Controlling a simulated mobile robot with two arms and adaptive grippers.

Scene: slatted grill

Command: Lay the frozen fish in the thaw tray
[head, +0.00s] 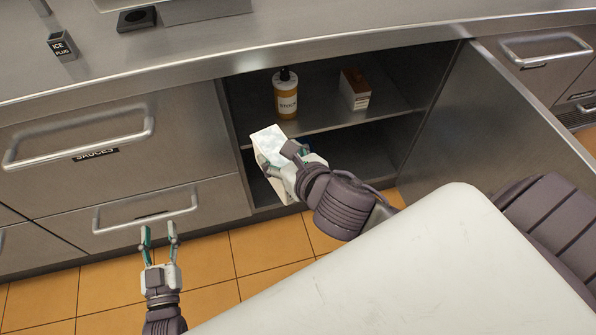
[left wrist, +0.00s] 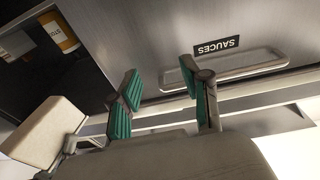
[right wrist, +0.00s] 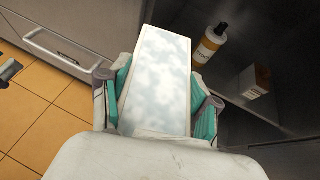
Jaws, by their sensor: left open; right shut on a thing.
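A white block with a frosty pale-blue face (head: 268,142) is held at the open cabinet's mouth; it also shows in the right wrist view (right wrist: 160,80). I see no fish shape on it. My right gripper (head: 282,162) is shut on this block, with its teal finger pads on both sides (right wrist: 162,95). My left gripper (head: 159,232) is open and empty, low in front of the lower drawer; its fingers (left wrist: 165,100) show apart in the left wrist view. I cannot make out a thaw tray in these views.
The open cabinet's shelf (head: 315,118) holds a sauce bottle (head: 287,95) and a small brown-and-white box (head: 355,90). The cabinet door (head: 490,120) stands open at the right. Drawers with handles (head: 80,145) lie left.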

